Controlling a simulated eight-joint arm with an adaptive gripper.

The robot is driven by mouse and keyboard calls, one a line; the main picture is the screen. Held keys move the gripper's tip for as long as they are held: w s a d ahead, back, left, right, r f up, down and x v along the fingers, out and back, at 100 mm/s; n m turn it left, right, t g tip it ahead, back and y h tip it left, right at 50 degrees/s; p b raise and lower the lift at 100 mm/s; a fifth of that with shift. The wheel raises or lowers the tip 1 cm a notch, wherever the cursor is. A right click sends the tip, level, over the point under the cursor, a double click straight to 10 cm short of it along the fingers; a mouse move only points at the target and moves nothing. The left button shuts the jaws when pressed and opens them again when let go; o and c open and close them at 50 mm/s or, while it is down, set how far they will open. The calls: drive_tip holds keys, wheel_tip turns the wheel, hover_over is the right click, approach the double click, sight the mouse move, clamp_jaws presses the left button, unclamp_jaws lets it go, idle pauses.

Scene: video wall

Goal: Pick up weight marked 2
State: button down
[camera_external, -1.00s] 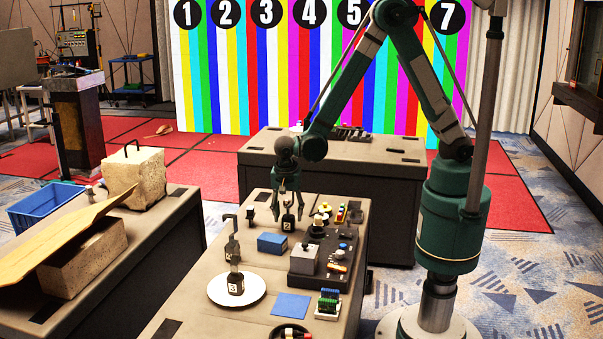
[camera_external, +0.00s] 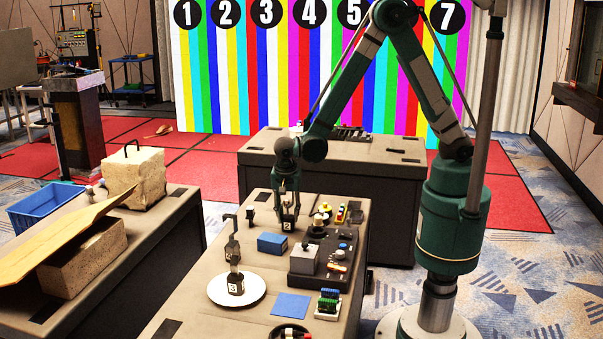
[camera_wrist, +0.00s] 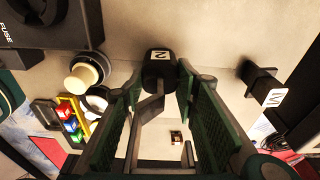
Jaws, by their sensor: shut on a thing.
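The weight marked 2 (camera_external: 288,227) is a small black block with a white label, at the far part of the near table. In the wrist view the weight (camera_wrist: 160,68) shows with its "2" label, and a grey hook rises from it between my fingers. My gripper (camera_external: 288,211) points down and is shut on this weight's hook; the fingers (camera_wrist: 158,105) stand on both sides of it. Whether the weight touches the table is not clear.
Another dark labelled weight (camera_wrist: 262,82) stands to the right in the wrist view. A blue box (camera_external: 272,243) and a black panel with knobs (camera_external: 330,268) are close by.

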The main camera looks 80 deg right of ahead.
drive_tip(key=shift+r, duration=0.2)
drive_tip(key=shift+r+p, duration=0.9)
drive_tip(key=shift+r, duration=3.95)
